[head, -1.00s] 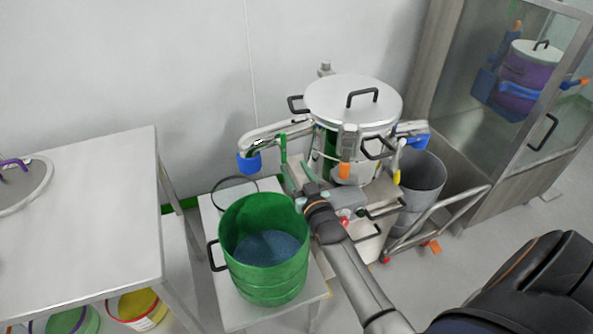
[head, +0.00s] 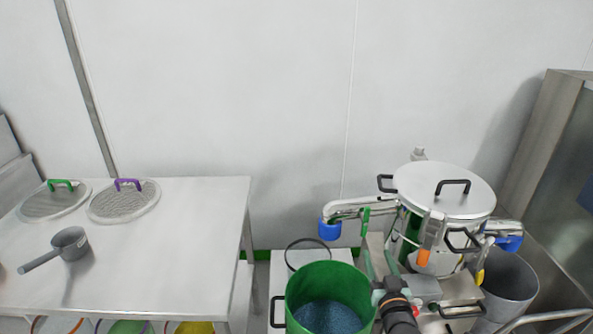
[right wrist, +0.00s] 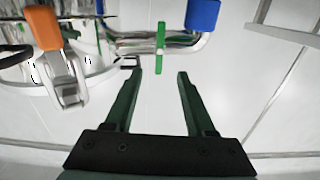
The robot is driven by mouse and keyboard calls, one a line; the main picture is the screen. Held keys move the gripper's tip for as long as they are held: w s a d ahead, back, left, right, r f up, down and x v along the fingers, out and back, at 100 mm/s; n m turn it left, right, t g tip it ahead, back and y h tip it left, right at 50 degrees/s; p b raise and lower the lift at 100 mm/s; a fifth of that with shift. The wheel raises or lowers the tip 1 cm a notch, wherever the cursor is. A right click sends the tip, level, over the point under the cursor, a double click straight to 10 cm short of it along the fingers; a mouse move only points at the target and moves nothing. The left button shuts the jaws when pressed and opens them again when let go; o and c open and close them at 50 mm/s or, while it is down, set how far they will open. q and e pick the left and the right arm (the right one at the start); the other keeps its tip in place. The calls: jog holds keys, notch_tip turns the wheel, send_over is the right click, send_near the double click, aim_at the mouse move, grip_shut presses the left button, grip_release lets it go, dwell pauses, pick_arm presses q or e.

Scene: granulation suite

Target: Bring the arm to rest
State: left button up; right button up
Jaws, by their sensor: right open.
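My right gripper (head: 379,256) is at the lower right in the head view, between the green bucket (head: 336,274) and the steel vessel (head: 443,205). Its arm comes up from the bottom edge. In the right wrist view the gripper (right wrist: 160,72) has its two dark green fingers apart, with nothing between them. A green valve handle (right wrist: 160,47) on a steel pipe stands just beyond the fingertips; it also shows in the head view (head: 366,221). The fingers look apart from it. My left gripper is not in view.
The green bucket holds blue granules and stands close left of my right arm. A grey bin (head: 511,290) stands right of the vessel. A white table (head: 180,255) at left bears a scoop (head: 70,243) and two mesh discs (head: 124,201). A cabinet (head: 545,150) stands far right.

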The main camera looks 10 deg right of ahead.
jog(key=s+a+f+n+g+y, duration=0.1)
jog(key=s+a+f+g+y, duration=0.1)
jog(key=s+a+f, duration=0.3)
jog(key=s+a+f+n+g+y, duration=0.2)
jog(key=s+a, duration=0.4)
jog(key=s, duration=0.7)
jog(key=s+a+f+n+g+y+p, duration=0.1)
jog(key=s+a+f+g, duration=0.3)
jog(key=s, duration=0.5)
notch_tip(320, 180, down, 4)
jog(key=shift+s+a+r+n+y, duration=0.25)
jog(key=shift+a+y, duration=0.35)
jog(key=shift+a, duration=0.65)
jog(key=shift+w+f, duration=0.1)
jog(key=shift+c, duration=0.4)
jog(key=shift+d, duration=0.1)
